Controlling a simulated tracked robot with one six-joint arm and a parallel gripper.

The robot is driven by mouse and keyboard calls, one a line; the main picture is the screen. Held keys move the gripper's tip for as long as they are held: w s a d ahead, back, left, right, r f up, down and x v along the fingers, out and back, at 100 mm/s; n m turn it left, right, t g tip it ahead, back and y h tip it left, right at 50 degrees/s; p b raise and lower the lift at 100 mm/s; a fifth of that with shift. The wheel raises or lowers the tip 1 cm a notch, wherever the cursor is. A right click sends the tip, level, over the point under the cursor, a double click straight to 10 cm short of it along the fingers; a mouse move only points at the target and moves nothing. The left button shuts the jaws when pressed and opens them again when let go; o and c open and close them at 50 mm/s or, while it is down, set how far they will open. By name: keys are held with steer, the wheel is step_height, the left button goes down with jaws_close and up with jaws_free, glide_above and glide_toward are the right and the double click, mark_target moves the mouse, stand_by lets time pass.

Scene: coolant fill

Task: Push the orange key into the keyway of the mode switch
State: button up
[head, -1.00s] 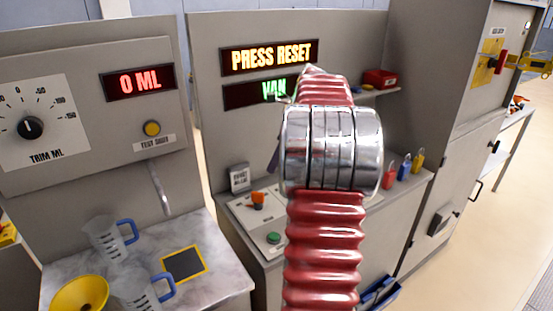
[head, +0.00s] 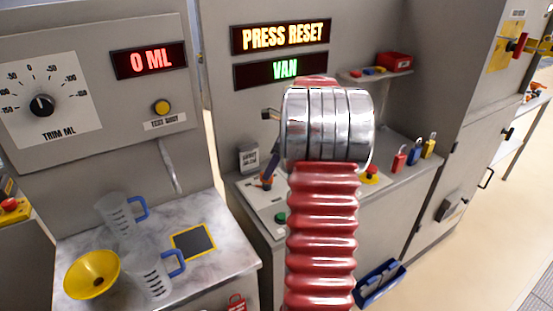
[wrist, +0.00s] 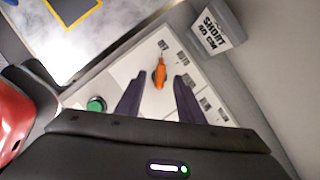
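The orange key (wrist: 159,73) is on the pale control panel (wrist: 135,62), among small printed labels. Whether it sits in the keyway of the mode switch or only at it, I cannot tell. My gripper (wrist: 158,88) is open, its two dark fingers pointing at the panel. In the wrist view the key shows between and just beyond the fingertips, with visible gaps on both sides. In the head view a dark finger (head: 272,165) reaches down beside the orange key (head: 265,183); my red arm hides the rest of the gripper.
A green button (wrist: 96,104) is beside the key on the panel. A grey "SHORT" block (wrist: 218,27) stands at its edge. The marble counter (head: 215,262) holds a yellow funnel (head: 92,274) and two jugs. Padlocks (head: 415,154) stand at right. The upper display (head: 284,35) reads PRESS RESET.

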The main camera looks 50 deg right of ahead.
steer(key=shift+x, duration=1)
steer(key=shift+c, duration=0.6)
jaws_close()
steer(key=shift+o, duration=0.6)
jaws_free()
